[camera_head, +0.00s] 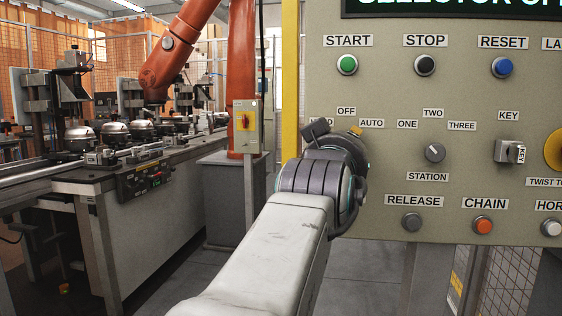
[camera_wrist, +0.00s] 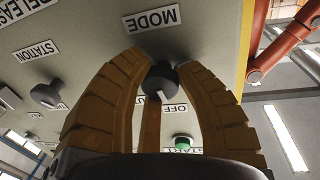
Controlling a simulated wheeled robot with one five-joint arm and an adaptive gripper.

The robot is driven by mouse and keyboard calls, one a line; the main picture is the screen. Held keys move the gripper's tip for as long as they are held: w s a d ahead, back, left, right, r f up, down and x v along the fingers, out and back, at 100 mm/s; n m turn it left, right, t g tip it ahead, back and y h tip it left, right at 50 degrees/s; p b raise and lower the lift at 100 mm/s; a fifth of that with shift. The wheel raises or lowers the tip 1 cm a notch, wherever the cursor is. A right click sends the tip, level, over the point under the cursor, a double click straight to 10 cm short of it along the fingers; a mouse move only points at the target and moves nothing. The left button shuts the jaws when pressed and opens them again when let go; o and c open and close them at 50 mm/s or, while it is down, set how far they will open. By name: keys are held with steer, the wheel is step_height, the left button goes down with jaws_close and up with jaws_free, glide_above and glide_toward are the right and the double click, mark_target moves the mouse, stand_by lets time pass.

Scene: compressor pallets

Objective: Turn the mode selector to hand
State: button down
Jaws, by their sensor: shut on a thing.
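The mode selector (camera_wrist: 160,82) is a dark round knob on the panel, seen upside down in the wrist view, with its MODE label (camera_wrist: 151,19) above it. Its white mark points down in the picture, roughly toward the OFF label (camera_wrist: 174,110). My gripper (camera_wrist: 162,72) has its yellow-brown ribbed fingers shut on the knob, one on each side, with another finger behind. In the head view my gripper (camera_head: 350,134) is against the panel's left part and hides the selector.
The grey-green panel (camera_head: 390,85) carries a green START button (camera_head: 347,65), a three-position station knob (camera_head: 435,153), a key switch (camera_head: 509,152) and a release button (camera_head: 411,222) near my wrist. A yellow post (camera_head: 290,85) edges it. A conveyor bench (camera_head: 140,220) stands left.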

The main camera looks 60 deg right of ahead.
steer(key=shift+f+n+b, duration=0.2)
steer(key=shift+n+b, duration=0.35)
steer(key=shift+n, duration=0.35)
steer(key=shift+r+n, duration=0.2)
steer(key=shift+n, duration=0.2)
steer(key=c, duration=0.9)
jaws_free()
steer(key=shift+w, duration=0.1)
steer(key=shift+o, duration=0.2)
steer(key=shift+a, duration=0.15)
steer(key=s+a, duration=0.2)
steer(key=a, duration=0.9)
steer(key=shift+a+f, duration=0.3)
steer(key=shift+f, duration=0.05)
steer(key=shift+o, duration=0.2)
